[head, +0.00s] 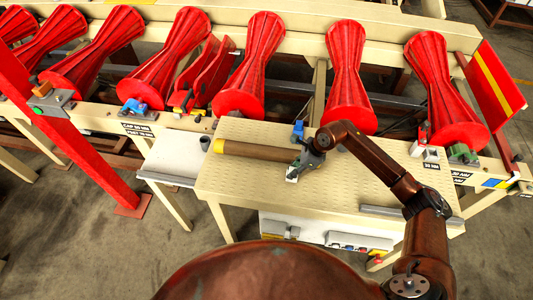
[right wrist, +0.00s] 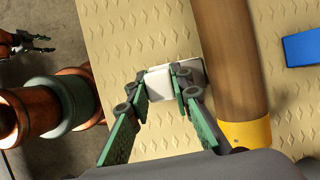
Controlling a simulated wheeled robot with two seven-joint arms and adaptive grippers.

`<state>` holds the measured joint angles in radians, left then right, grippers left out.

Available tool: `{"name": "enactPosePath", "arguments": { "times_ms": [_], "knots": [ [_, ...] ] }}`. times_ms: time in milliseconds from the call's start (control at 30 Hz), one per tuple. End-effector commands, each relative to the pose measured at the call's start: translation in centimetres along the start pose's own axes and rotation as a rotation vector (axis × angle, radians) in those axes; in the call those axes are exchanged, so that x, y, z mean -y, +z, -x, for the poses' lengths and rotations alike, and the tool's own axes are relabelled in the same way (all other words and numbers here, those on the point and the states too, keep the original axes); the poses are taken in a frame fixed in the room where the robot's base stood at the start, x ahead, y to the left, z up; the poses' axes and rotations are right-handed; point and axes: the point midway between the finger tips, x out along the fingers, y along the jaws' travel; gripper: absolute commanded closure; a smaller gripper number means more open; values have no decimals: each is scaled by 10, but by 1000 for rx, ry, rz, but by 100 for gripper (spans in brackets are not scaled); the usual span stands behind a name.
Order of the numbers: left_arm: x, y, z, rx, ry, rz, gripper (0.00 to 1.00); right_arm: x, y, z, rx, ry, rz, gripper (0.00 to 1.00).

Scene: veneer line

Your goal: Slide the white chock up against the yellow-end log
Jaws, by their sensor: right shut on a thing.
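The brown log (head: 262,152) lies on the ribbed cream table, its yellow end (head: 219,146) at the left. In the right wrist view the log (right wrist: 225,60) runs down to its yellow end (right wrist: 245,133). My right gripper (head: 297,172) is shut on the white chock (right wrist: 172,80), on the log's near side. The chock's far edge is right by the log; I cannot tell whether they touch. The white chock (head: 291,179) shows only partly in the head view. My left gripper (right wrist: 42,43) shows small in the right wrist view, fingers apart, off the table.
A blue chock (head: 298,130) sits on the log's other side, also in the right wrist view (right wrist: 302,48). A grey cup (head: 205,143) stands on the white side table (head: 175,160). Red rollers (head: 350,80) line the back. The cream table's (head: 245,195) near left part is clear.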

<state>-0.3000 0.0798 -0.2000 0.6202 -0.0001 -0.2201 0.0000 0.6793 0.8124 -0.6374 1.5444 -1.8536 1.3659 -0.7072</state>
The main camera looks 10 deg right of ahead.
Motion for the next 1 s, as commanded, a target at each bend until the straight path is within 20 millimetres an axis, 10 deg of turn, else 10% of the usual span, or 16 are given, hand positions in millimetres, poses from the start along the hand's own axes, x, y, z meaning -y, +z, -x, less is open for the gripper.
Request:
{"name": "enactPosePath", "arguments": {
  "times_ms": [1000],
  "knots": [
    [0, 1, -10, 1, 0, 0, 60, 8, 0, 0, 1, -1, 0, 100]
  ]
}}
